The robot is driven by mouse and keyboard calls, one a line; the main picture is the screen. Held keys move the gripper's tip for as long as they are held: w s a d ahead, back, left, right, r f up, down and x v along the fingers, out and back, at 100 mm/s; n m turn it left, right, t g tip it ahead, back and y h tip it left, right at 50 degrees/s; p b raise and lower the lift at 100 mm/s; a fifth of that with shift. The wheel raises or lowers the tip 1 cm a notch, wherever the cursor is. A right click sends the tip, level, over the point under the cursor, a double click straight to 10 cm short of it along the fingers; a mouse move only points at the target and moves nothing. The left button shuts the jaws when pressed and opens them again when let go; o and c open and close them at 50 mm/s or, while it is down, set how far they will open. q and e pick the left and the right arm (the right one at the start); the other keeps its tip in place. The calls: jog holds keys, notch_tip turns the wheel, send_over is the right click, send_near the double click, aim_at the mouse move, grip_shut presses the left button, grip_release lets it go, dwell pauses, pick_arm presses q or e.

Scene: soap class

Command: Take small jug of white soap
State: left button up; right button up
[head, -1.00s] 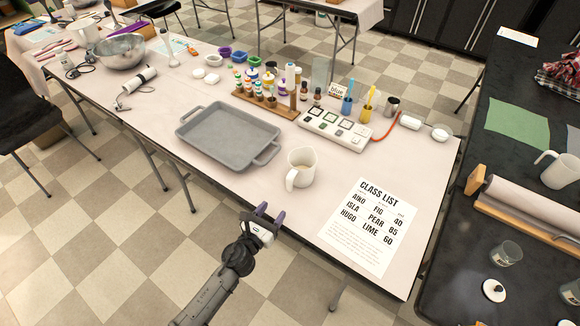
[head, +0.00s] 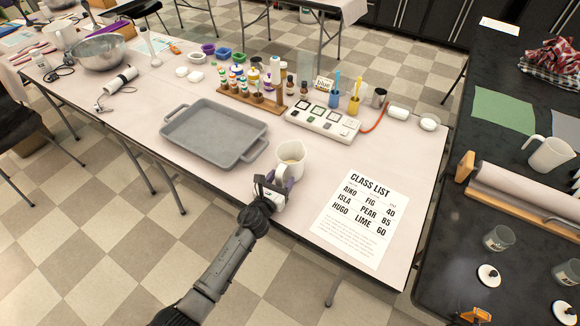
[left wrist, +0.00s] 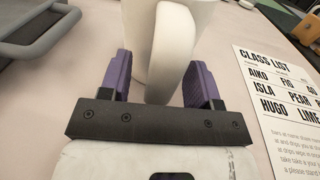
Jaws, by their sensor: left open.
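The small white jug (head: 292,155) with pale soap in it stands upright on the table near its front edge. My left gripper (head: 272,184) is at the jug's near side, in front of it. In the left wrist view the jug's handle (left wrist: 173,50) lies between the two open purple fingers (left wrist: 165,85), with gaps visible on both sides. The fingertips reach beside the handle; I cannot tell whether they touch the jug body. My right gripper is not in view.
A grey tray (head: 213,134) lies to the left of the jug. The class list sheet (head: 362,218) lies to the right. Behind are a white device (head: 322,121) and a rack of small bottles (head: 252,100). A black counter (head: 430,270) holds another white jug (head: 549,155).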

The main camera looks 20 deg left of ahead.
pick_arm(q)
jog(key=shift+w+d, duration=0.1)
jog(key=shift+w, duration=0.3)
jog(key=shift+c, duration=0.3)
grip_shut()
